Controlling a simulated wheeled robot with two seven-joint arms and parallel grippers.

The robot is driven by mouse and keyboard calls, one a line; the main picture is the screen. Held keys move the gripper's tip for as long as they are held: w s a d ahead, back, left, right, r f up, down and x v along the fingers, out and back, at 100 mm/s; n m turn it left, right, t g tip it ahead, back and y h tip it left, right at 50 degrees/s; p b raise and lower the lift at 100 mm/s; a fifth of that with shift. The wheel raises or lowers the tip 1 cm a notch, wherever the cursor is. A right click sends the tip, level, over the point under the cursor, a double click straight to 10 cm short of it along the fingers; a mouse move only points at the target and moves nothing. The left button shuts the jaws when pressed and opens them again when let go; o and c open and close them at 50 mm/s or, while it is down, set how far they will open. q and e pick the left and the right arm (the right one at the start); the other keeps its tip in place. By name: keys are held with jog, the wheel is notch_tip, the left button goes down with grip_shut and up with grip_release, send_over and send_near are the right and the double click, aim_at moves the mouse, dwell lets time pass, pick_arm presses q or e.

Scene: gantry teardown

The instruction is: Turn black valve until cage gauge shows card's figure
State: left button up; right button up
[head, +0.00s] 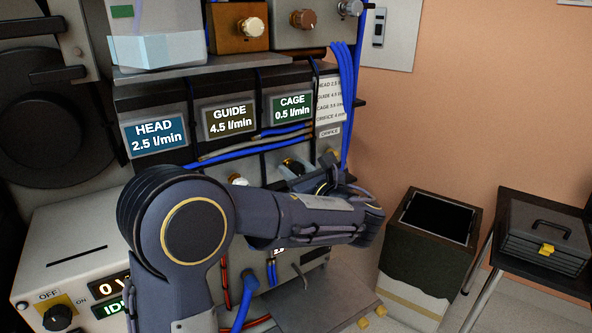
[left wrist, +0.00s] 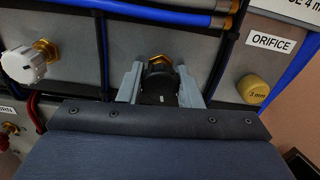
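The black valve (left wrist: 161,84) is in the left wrist view, a dark knob with a small white mark on a brass fitting. My left gripper (left wrist: 160,84) has one finger on each side of it, with no clear gap showing, so it looks shut on the knob. In the head view the black valve (head: 293,166) shows partly behind my left arm. The cage gauge (head: 292,107) reads 0.5 l/min. The card (head: 329,98) hangs to its right; its cage line seems to read 3.5, in small print. My right gripper is out of view.
The head gauge (head: 155,136) reads 2.5 and the guide gauge (head: 231,120) 4.5 l/min. Blue hoses (left wrist: 180,14) run above. A bin (head: 428,244) stands right.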

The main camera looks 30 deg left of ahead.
pick_arm(q)
jog(key=c, duration=0.4)
jog(key=shift+f+n+b, duration=0.2)
jog(key=shift+n+b, duration=0.7)
jog(key=shift+b, duration=0.15)
jog(key=n+b, duration=0.8)
jog(key=n, duration=0.1)
jog(key=shift+b, duration=0.4)
jog(key=shift+r+n+b, duration=0.15)
jog(key=shift+n+b, duration=1.25)
jog(key=shift+n, duration=0.2)
jog(key=o, duration=1)
